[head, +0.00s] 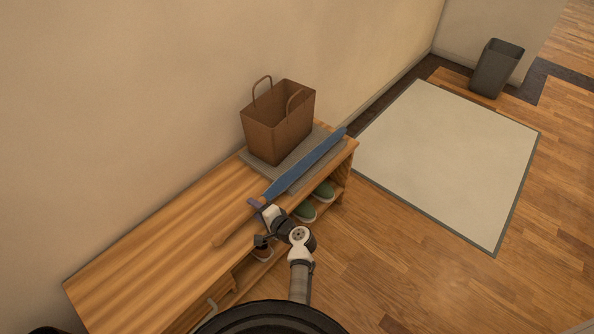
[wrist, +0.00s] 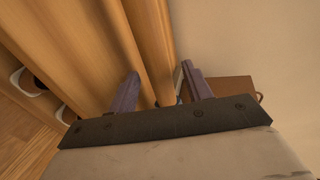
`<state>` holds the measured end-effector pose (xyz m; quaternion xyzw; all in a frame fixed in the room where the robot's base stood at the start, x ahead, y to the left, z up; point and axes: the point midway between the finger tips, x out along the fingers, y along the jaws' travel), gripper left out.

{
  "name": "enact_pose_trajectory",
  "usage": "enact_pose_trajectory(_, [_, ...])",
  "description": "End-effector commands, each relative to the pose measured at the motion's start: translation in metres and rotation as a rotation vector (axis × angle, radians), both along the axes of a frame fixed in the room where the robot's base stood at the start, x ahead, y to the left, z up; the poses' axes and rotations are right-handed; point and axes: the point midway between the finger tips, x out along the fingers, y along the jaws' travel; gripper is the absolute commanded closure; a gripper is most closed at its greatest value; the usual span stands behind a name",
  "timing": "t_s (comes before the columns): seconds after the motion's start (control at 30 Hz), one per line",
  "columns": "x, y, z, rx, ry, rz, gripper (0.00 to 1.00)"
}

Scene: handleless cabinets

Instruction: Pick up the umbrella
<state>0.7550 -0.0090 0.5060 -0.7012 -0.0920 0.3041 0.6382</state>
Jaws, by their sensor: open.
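The umbrella (head: 306,164) is a long, closed blue one with a wooden handle. It lies lengthwise on the wooden bench, its blue part along the front edge of a grey mat and its handle toward the lower left. My gripper (head: 257,203) is at the handle, near where the blue part begins. In the wrist view my gripper (wrist: 160,80) is open, with its two purple-grey fingers apart. A wooden rod, which looks like the umbrella handle (wrist: 151,45), runs between them. I cannot tell whether either finger touches it. The far side of the handle is hidden.
A brown bag (head: 278,125) stands on the grey mat (head: 253,164), close behind the umbrella. The bench (head: 130,275) runs along the wall, with green shoes (head: 305,211) on its lower shelf. A pale rug (head: 450,155) and a dark bin (head: 496,70) are at the right.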

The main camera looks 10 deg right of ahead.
Motion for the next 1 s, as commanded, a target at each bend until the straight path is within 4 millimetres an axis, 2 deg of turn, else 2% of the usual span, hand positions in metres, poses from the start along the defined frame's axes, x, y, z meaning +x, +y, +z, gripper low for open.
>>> enact_pose_trajectory(0.07, [0.000,0.000,0.000,0.000,0.000,0.000,0.50])
enact_pose_trajectory(0.43, [-0.001,0.000,0.000,0.000,0.000,0.000,0.99])
enact_pose_trajectory(0.8, [0.000,0.000,0.004,-0.002,-0.003,0.000,1.00])
enact_pose_trajectory(1.0, [0.000,-0.001,0.023,-0.003,-0.007,0.001,1.00])
